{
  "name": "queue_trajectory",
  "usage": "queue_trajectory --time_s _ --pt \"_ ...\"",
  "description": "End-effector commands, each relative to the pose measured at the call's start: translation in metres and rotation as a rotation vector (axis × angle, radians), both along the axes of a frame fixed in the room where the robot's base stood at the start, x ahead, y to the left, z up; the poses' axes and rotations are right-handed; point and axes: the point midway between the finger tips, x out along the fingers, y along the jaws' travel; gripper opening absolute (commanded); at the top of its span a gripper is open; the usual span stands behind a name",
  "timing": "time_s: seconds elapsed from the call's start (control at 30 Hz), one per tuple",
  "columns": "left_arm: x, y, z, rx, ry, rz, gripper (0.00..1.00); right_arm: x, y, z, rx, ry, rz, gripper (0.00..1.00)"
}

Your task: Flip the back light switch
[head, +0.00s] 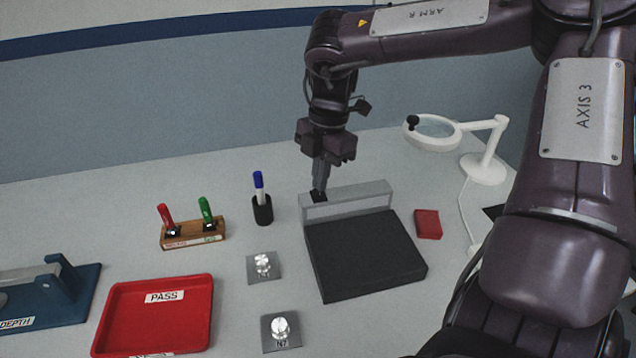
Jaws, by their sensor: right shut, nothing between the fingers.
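A flat black panel (365,252) lies on the table with a raised grey bar (347,202) along its far edge. A small black piece (318,198), which looks like the switch, sits at the left end of the bar's top. Which way it is tipped is too small to tell. My right gripper (319,186) points down right at this piece, shut and empty. Its fingertips are at or just above the piece; I cannot tell if they touch. The panel surface looks dark. My left gripper is not in view.
A white magnifier lamp (484,165) and a red block (428,224) stand right of the panel. A pen cup (262,210), a wooden marker holder (193,233), two metal plates (263,268) (281,331), a red PASS tray (205,312) and a blue depth fixture (78,290) are left.

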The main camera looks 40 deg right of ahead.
Motion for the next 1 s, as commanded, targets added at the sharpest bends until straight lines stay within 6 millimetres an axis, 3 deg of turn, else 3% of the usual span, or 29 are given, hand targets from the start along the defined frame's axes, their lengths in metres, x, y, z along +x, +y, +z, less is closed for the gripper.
queue_trajectory --time_s 1.0 --pt "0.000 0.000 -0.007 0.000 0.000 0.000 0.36 0.000 0.000 -0.010 0.000 0.000 0.000 0.00"
